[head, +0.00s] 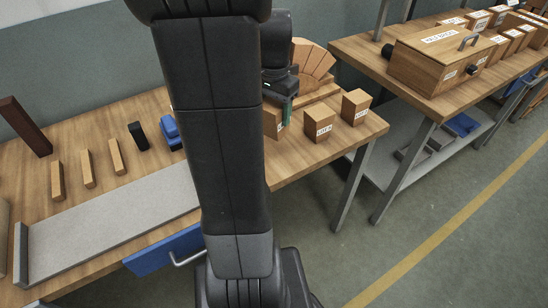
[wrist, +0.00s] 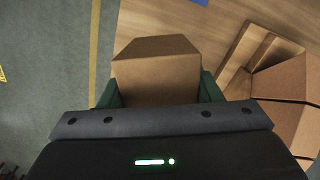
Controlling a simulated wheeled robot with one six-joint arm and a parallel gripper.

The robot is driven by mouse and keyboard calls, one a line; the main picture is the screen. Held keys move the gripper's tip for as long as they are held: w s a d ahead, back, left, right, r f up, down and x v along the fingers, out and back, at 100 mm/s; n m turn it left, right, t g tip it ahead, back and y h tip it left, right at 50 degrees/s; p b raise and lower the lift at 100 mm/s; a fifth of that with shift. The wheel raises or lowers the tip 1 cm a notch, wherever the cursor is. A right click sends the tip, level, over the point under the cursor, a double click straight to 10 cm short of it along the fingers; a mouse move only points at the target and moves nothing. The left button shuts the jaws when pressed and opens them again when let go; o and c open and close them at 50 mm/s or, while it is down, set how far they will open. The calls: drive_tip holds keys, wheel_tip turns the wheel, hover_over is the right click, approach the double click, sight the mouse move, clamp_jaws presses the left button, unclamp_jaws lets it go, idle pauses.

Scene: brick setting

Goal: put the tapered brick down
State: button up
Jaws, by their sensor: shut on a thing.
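A tapered brick (wrist: 157,78), brown with a slanted top face, sits between the green fingers of my gripper (wrist: 158,92) in the wrist view. My gripper is shut on it. In the head view my gripper (head: 284,108) is over the right part of the near bench, and the brick (head: 271,123) shows only in part behind my arm. I cannot tell whether its underside touches the bench. Two similar labelled bricks stand to its right, one in the middle (head: 319,126) and one nearer the bench end (head: 355,107).
Fanned bricks (head: 313,60) on a wooden form stand behind my gripper. A grey tray (head: 110,225), slim wooden blocks (head: 88,168) and a blue tool (head: 171,131) lie to the left. A second bench carries a wooden box (head: 440,65). Bare wood lies around the two standing bricks.

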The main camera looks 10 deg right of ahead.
drive_tip(key=m, duration=0.4)
drive_tip(key=shift+f, duration=0.25)
wheel_tip(320, 180, down, 9)
drive_tip(key=shift+f+b, duration=0.2)
drive_tip(key=shift+b, duration=0.35)
drive_tip(key=shift+f, duration=0.1)
drive_tip(key=shift+f, duration=0.15)
drive_tip(key=o, duration=1.2)
drive_tip(key=shift+c, duration=0.2)
wheel_tip(320, 180, up, 12)
drive_tip(key=shift+r+p, duration=0.25)
drive_tip(key=shift+p, duration=0.3)
